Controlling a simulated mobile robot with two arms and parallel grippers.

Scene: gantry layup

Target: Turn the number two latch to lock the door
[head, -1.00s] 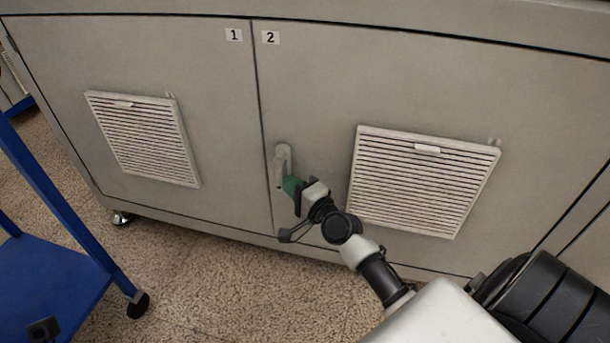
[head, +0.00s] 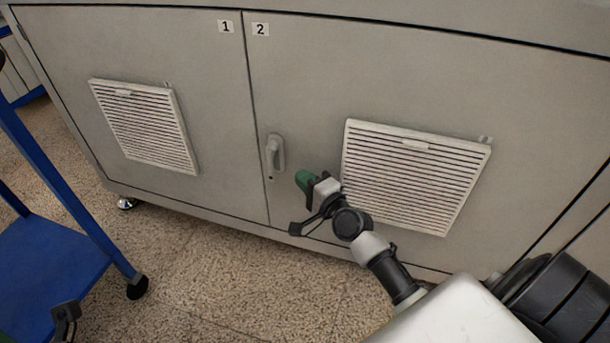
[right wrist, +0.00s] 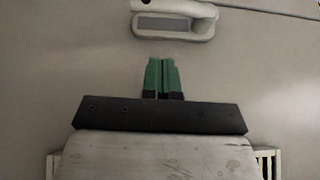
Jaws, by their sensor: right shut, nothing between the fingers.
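The number two latch (head: 275,152) is a pale grey handle on the left edge of the door marked 2 (head: 315,80). Its handle stands upright, in line with its plate. The latch also shows at the top of the right wrist view (right wrist: 175,22), with the handle lying along the plate. My right gripper (head: 303,178) is to the right of and a little below the latch, apart from it. Its green fingers (right wrist: 161,64) are together and empty. Only a dark piece and a bit of green, seemingly of my left gripper (head: 66,316), show at the bottom left.
Door 1 (head: 180,60) adjoins on the left, with a vent (head: 145,125). Another vent (head: 415,175) is on door 2, just right of my right gripper. A blue cart (head: 50,270) stands at the lower left. Speckled floor (head: 220,260) is clear between.

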